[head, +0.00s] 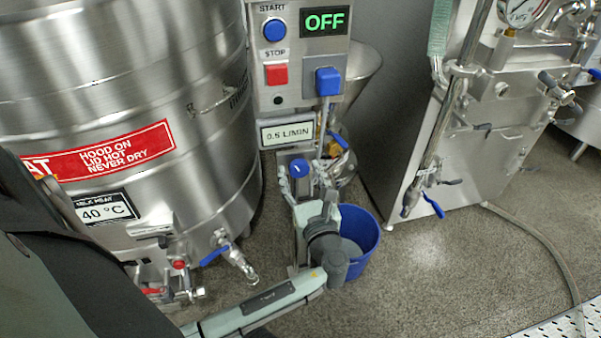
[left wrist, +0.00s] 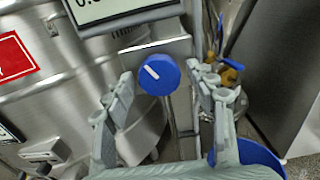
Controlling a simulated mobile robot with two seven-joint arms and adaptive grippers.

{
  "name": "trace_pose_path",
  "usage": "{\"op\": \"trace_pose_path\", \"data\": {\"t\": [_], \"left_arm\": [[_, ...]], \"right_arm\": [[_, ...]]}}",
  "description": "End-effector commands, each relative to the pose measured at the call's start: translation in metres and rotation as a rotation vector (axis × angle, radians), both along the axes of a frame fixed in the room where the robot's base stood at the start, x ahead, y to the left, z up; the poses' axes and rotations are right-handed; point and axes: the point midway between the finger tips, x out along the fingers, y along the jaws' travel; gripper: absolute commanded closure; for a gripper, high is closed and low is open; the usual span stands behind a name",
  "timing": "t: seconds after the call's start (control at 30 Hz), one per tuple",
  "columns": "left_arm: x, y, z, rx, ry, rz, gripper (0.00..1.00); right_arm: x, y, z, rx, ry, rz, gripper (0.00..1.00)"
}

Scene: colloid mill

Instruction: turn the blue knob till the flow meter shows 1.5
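The blue knob (head: 299,168) with a white pointer line is on a metal panel under the flow meter (head: 287,132), which reads 0.5 L/MIN. In the left wrist view the knob (left wrist: 159,74) sits between the two fingers, with the pointer tilted to the upper left. My left gripper (head: 304,192) is open, its fingertips on either side of the knob with visible gaps in the left wrist view. Only the lower part of the meter (left wrist: 118,8) shows there. My right gripper is not in view.
A blue bucket (head: 366,245) stands behind my gripper. A steel tank (head: 130,90) is left, a steel machine (head: 490,130) right.

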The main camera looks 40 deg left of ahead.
Motion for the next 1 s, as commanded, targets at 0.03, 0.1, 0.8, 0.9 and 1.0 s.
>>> {"op": "trace_pose_path", "data": {"t": [0.03, 0.1, 0.8, 0.9, 1.0], "left_arm": [[0.0, 0.0, -0.0001, 0.0, 0.0, 0.0, 0.54], [0.0, 0.0, -0.0001, 0.0, 0.0, 0.0, 0.62], [0.0006, 0.0, -0.0002, -0.087, -0.102, 0.001, 0.89], [0.0006, 0.0002, -0.0004, -0.136, -0.16, 0.002, 0.89], [0.0008, 0.0, -0.0009, -0.194, -0.228, 0.001, 0.89]], "right_arm": [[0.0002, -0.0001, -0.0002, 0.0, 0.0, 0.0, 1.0], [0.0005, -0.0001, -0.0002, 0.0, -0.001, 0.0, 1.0], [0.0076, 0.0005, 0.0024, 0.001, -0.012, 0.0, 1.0], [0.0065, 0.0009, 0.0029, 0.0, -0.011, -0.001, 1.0], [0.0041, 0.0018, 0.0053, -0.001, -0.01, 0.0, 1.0]]}}
